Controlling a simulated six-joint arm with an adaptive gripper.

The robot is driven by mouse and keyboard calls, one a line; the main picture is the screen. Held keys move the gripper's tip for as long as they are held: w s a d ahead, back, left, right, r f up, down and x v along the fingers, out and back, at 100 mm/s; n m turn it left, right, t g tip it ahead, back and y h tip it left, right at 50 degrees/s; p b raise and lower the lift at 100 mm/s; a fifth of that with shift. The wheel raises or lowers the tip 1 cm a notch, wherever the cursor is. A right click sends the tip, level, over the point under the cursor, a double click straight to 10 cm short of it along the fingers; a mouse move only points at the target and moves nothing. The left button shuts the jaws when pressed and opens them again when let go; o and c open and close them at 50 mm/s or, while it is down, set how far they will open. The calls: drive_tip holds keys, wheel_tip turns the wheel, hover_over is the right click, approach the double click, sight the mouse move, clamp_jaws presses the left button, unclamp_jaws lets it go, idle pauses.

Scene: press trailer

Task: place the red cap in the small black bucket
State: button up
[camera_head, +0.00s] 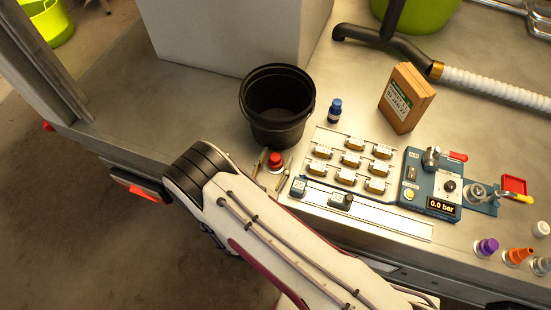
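The red cap (275,160) stands upright on the metal bench, just in front of the black bucket, with a pale ring at its base. The small black bucket (279,134) stands open on the bench, and I see nothing inside it. My gripper (273,166) is low at the red cap, mostly hidden behind my white and black arm. Two thin tan and grey parts, apparently its fingers, show left and right of the cap. Whether they touch it is unclear.
A small blue-capped bottle (335,111) and a cardboard box (405,98) stand right of the bucket. A grey block (225,30) rises behind it. A plate of labelled blocks (325,140) and a blue gauge panel (425,184) lie to the right. The bench left of the bucket is clear.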

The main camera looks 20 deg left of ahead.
drive_tip(key=shift+r, duration=0.1)
idle(0.4)
drive_tip(key=s, duration=1.2)
drive_tip(key=shift+r, duration=0.3)
idle(0.4)
drive_tip(key=o, duration=0.4)
drive_tip(key=shift+c, duration=0.2)
drive_tip(key=shift+w, duration=0.1)
